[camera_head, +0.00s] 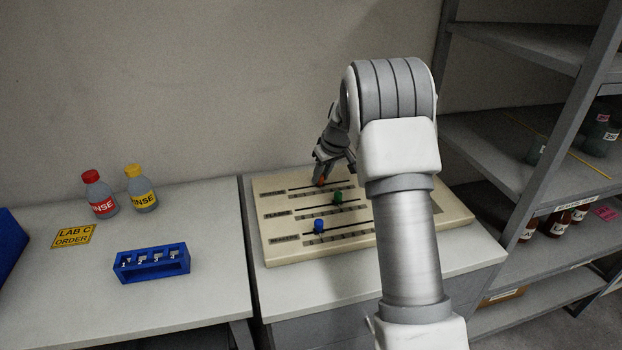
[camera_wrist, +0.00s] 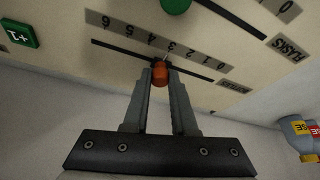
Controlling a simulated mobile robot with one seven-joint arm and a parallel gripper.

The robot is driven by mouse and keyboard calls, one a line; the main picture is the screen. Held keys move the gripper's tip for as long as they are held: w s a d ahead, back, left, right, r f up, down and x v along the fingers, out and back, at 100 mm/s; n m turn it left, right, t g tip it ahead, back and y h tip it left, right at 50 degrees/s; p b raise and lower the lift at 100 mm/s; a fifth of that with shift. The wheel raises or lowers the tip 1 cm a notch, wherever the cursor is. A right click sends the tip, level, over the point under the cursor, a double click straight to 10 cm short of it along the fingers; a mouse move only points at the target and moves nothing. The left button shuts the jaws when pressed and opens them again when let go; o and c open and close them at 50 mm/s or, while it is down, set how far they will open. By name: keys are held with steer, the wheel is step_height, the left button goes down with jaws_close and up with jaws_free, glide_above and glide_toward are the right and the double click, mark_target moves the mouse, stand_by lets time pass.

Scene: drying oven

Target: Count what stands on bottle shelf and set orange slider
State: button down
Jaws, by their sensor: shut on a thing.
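The slider panel (camera_head: 300,258) is a beige board on the right-hand bench, with three slots. The orange slider (camera_head: 321,183) is in the far slot; it also shows in the wrist view (camera_wrist: 160,73). My gripper (camera_wrist: 161,75) is shut on the orange slider, a finger on each side. Its numbered scale is upside down in the wrist view, and my fingers cover part of the slot. Brown bottles (camera_head: 560,222) with white labels stand on a labelled shelf at the right. I see about three; others may be hidden by the rack post.
A green slider (camera_head: 338,197) and a blue slider (camera_head: 319,226) sit in the nearer slots. Dark flasks (camera_head: 594,130) stand on the shelf above the bottles. Rinse bottles (camera_head: 101,195), an order card (camera_head: 74,236) and a blue numbered block (camera_head: 152,263) are on the left bench.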

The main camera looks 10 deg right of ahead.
steer(key=c, duration=0.7)
jaws_free()
steer(key=shift+r, duration=0.1)
steer(key=p+v, duration=0.1)
steer(key=v, duration=1.6)
steer(key=shift+s+p, duration=0.15)
steer(key=shift+p, duration=0.2)
steer(key=shift+r, duration=0.1)
